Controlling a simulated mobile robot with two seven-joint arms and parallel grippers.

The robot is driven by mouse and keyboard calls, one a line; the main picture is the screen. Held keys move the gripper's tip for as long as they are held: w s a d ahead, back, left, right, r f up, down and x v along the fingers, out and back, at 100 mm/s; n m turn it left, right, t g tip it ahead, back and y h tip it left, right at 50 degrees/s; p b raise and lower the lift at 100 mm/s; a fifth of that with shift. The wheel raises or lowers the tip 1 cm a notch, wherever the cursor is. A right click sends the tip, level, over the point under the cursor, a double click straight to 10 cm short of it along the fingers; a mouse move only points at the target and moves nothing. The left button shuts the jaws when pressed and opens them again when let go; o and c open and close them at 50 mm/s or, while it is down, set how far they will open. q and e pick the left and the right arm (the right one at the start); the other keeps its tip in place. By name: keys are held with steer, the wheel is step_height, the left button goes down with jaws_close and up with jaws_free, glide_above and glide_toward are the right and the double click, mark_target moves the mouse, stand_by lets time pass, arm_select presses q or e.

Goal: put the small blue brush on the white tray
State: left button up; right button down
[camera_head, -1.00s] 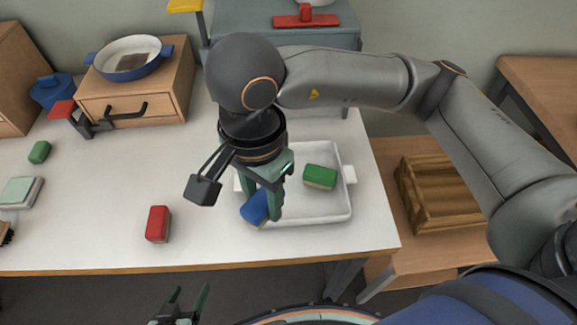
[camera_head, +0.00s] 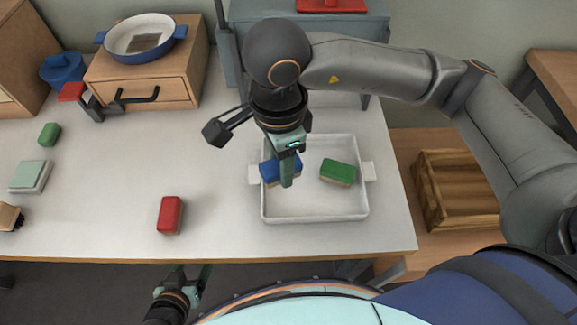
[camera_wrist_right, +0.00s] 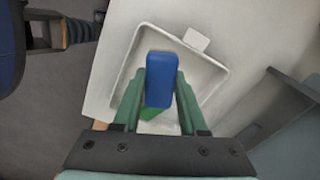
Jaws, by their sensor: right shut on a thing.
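The small blue brush (camera_head: 267,172) is between the fingers of my right gripper (camera_head: 285,180), which is shut on it. It also shows in the right wrist view (camera_wrist_right: 160,78), between the green fingers. The brush is over the left part of the white tray (camera_head: 312,212); I cannot tell whether it touches the tray floor. A green brush (camera_head: 338,172) sits in the tray's right part. My left gripper (camera_head: 192,272) is open and empty in front of the table, its fingertips near the front edge.
A red brush (camera_head: 169,214) lies on the table left of the tray. A smaller green brush (camera_head: 49,134) and a pale green-topped block (camera_head: 29,175) lie far left. A wooden drawer box (camera_head: 150,85) carries a blue pan (camera_head: 140,38).

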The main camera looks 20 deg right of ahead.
steer(key=w+f, duration=0.1)
steer(key=w+d+f, duration=0.1)
steer(key=f, duration=0.1)
steer(key=w+d+f, duration=0.1)
steer(key=f, duration=0.1)
steer(key=shift+w, duration=0.15)
step_height(320, 180, down, 4)
steer(key=shift+w+d+r, duration=0.1)
steer(key=shift+w+r, duration=0.05)
steer(key=shift+r, duration=0.1)
steer(key=shift+f+b, duration=0.25)
steer(key=shift+b, duration=0.15)
steer(key=shift+c, duration=2.2)
jaws_free()
steer(key=shift+r, duration=0.1)
step_height(320, 180, up, 12)
steer(key=p, duration=0.1)
steer(key=shift+r, duration=0.2)
